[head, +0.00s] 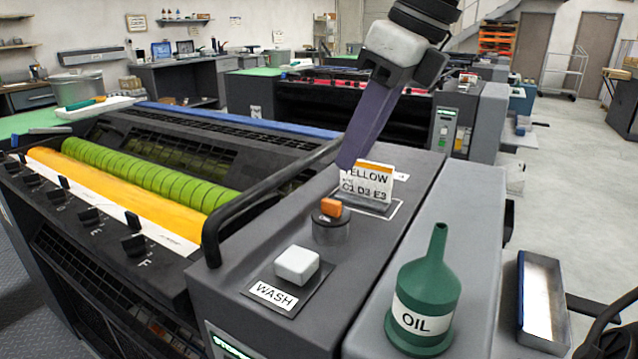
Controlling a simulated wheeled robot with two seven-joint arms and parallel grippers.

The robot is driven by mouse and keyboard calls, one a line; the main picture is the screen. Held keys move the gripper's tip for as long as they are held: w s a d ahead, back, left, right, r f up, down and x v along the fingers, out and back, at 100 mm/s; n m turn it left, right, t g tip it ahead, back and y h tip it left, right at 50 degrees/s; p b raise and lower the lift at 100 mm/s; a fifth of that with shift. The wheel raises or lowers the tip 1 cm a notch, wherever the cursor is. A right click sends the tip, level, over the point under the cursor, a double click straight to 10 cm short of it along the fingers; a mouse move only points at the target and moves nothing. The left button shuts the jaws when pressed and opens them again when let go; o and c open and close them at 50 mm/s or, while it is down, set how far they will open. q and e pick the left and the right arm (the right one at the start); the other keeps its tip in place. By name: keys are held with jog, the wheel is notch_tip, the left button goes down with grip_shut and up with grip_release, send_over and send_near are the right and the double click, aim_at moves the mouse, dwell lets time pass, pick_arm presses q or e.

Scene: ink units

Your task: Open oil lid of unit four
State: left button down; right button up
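The nearest ink unit has a grey side housing (415,180) and a yellow ink tray (120,190). A short dark round cap with an orange knob (331,208) sits upright on the housing top; I cannot tell for sure that it is the oil lid. A green bottle labelled OIL (424,295) stands upright at the front right. My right gripper (347,164) comes down from the top, its long purple-grey tip above and behind the orange knob, beside the card. It looks apart from the knob. Its finger gap is not visible. My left gripper is not in view.
A card reading YELLOW (367,183) stands in a holder just behind the cap. A white WASH button (297,264) is in front of it. A black curved handrail (265,190) runs along the left. An open tray (541,305) lies at the right.

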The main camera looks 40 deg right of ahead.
aim_at(332, 201)
jog(key=x, duration=0.9)
jog(key=shift+s+b, duration=0.2)
jog(key=shift+b, duration=0.1)
grip_shut()
